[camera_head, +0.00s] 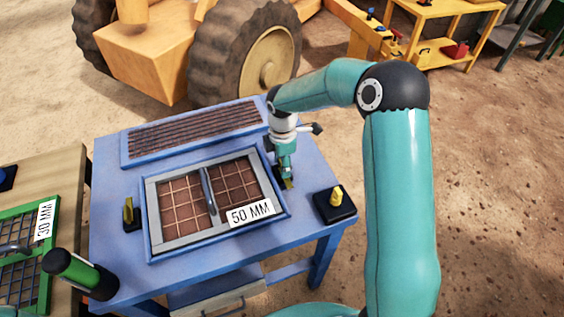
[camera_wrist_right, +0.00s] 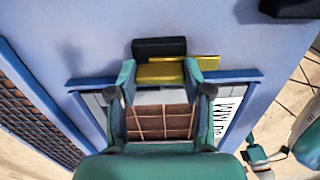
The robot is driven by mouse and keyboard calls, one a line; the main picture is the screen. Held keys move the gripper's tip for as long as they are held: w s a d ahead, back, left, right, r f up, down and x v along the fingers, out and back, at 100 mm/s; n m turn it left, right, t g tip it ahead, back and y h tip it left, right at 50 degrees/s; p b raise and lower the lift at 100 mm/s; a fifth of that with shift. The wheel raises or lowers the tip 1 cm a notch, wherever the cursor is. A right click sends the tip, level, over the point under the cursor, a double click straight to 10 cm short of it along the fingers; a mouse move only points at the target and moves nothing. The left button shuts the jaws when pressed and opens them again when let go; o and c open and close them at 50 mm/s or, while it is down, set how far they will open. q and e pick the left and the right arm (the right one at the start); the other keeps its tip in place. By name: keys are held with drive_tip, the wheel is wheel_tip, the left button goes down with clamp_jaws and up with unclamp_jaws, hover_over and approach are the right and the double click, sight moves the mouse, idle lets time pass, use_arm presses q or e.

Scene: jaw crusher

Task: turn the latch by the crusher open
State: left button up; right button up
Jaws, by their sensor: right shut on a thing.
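The screen panel (camera_head: 182,241) marked 50 MM lies in a blue frame on the blue table (camera_head: 110,165). At its right edge is a latch with a yellow bar (camera_head: 289,184). My right gripper (camera_head: 286,176) comes down over this latch and partly hides it. In the right wrist view, my right gripper (camera_wrist_right: 160,78) is shut on the yellow bar (camera_wrist_right: 160,71), which sticks out past the right finger. The bar lies roughly along the panel's edge, beside a black block (camera_wrist_right: 158,48). A second yellow latch (camera_head: 128,210) stands at the panel's left edge. My left gripper is out of view.
A black box with a yellow knob (camera_head: 335,201) stands at the table's right corner. A ribbed grate (camera_head: 195,128) lies behind the panel. A green-and-black cylinder (camera_head: 80,272) and a green 30 MM screen (camera_head: 28,262) are at the left. A large wheel (camera_head: 245,55) stands behind.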

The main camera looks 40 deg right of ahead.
drive_tip(key=shift+w+r+n, duration=0.1)
drive_tip(key=shift+n, duration=0.2)
drive_tip(key=o, duration=1.2)
drive_tip(key=shift+c, duration=0.2)
wheel_tip(320, 180, up, 12)
